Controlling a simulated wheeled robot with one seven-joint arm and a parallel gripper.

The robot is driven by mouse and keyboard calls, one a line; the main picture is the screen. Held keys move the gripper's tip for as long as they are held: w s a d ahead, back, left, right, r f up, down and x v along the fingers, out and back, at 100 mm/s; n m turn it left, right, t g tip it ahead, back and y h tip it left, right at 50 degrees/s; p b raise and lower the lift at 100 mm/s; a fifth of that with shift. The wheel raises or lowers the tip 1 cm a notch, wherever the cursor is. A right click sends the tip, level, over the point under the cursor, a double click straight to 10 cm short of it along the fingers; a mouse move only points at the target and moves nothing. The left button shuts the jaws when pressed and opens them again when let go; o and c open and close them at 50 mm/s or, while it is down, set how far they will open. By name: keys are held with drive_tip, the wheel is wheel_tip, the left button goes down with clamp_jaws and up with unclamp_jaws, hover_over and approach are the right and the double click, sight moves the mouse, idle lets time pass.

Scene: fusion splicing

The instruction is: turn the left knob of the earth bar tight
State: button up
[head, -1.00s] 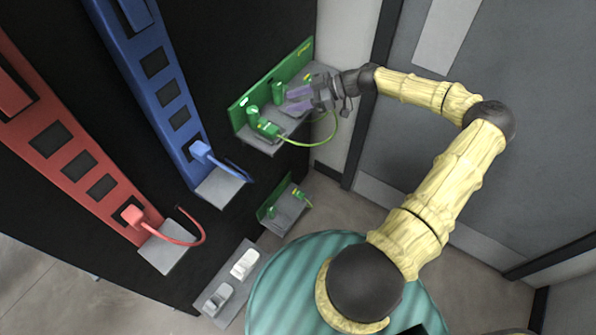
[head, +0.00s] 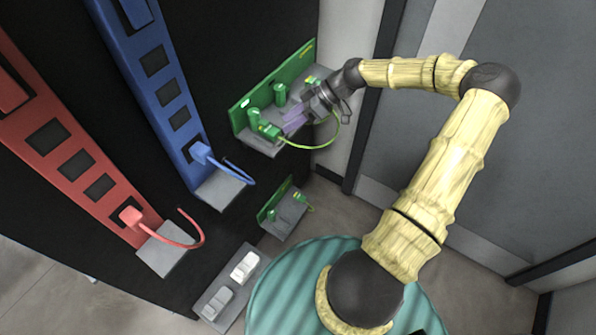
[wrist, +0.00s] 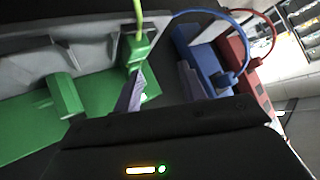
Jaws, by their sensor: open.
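The green earth bar (head: 268,86) stands along the back of a grey shelf on the black wall. Its left knob (head: 253,117) is a green upright post beside a green plug (head: 270,132) with a yellow-green cable. Another green knob (head: 279,93) stands further right and also shows in the wrist view (wrist: 66,95). My gripper (head: 289,126) is open, its purple fingers close to the plug's right side. In the wrist view, my gripper (wrist: 161,76) has one finger overlapping the green plug area; contact cannot be told. The left knob is not clearly distinguishable there.
A blue bar (head: 160,75) and a red bar (head: 72,150) with hooked cables are on the wall to the left. A smaller green unit (head: 285,210) sits below. The yellow-green cable (head: 325,143) loops below my wrist.

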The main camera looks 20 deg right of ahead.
drive_tip(key=s+a+f+m+g+h+b, duration=0.1)
drive_tip(key=s+a+f+m+h, duration=0.15)
drive_tip(key=s+h, duration=0.2)
drive_tip(key=s+a+f+m+g+h+b, duration=0.1)
drive_tip(key=s+a+m+h, duration=0.2)
drive_tip(key=s, duration=0.3)
drive_tip(key=s+r+m+t+h+b, duration=0.2)
drive_tip(key=s+r+m+t+h, duration=0.1)
drive_tip(key=s+r+m, duration=0.2)
drive_tip(key=shift+s+d+r+m+b, duration=0.25)
drive_tip(key=shift+s+r+m+b, duration=0.1)
drive_tip(key=shift+s+m, duration=0.95)
drive_tip(key=shift+s, duration=0.15)
drive_tip(key=shift+c, duration=0.5)
